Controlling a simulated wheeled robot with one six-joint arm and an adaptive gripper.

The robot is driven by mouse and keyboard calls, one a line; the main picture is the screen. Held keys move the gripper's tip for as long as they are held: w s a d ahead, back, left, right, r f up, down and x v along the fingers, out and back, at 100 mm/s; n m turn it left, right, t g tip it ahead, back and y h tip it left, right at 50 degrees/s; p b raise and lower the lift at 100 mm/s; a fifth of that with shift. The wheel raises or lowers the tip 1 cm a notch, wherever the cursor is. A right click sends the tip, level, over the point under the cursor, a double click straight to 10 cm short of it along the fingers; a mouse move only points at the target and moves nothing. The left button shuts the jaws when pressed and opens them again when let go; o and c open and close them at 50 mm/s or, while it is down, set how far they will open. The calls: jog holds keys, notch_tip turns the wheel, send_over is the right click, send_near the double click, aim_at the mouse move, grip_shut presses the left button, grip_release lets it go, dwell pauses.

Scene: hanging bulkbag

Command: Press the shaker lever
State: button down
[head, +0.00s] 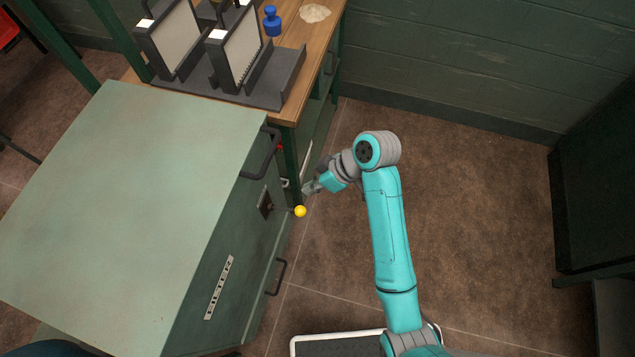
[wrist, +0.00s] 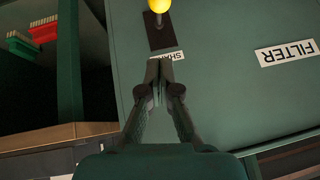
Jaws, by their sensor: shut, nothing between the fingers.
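The shaker lever shows in the head view as a yellow ball knob (head: 300,211) on a short stem, coming out of a dark plate (head: 265,204) on the side of the green cabinet. In the wrist view the yellow knob (wrist: 159,5) is cut off by the top edge, above the dark plate (wrist: 160,32). A white label (wrist: 172,56) reading "SHA" is partly hidden behind my fingers. My gripper (head: 307,189) is shut and empty, a little above the knob in the head picture and apart from it. Its closed fingertips (wrist: 159,68) point at the cabinet face in the wrist view.
The green cabinet (head: 130,190) has black handles (head: 278,277) on its side. A "FILTER" label (wrist: 288,53) appears upside down. A wooden bench (head: 320,50) holds grey fixtures and a blue weight (head: 272,20). Brown floor (head: 480,210) is free to the right.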

send_over(302, 207)
jog(key=f, duration=0.4)
jog(key=shift+w+f, duration=0.1)
jog(key=shift+w, duration=0.3)
jog(key=f, duration=0.3)
jog(key=shift+s+d, duration=0.1)
jog(key=shift+s, duration=0.25)
jog(key=shift+s+f, duration=0.1)
jog(key=shift+f, duration=0.4)
jog(key=shift+d+f, duration=0.1)
jog(key=shift+d, duration=0.05)
jog(key=shift+s+d+f+y, duration=0.15)
jog(key=shift+d+f+y, duration=0.25)
jog(key=shift+f+y, duration=0.25)
notch_tip(302, 207, down, 8)
jog(key=d+t+y, duration=0.1)
jog(key=y, duration=0.3)
jog(key=shift+s+d+f+t+y, duration=0.25)
jog(key=shift+s+d+t+y, duration=0.1)
jog(key=shift+t, duration=0.05)
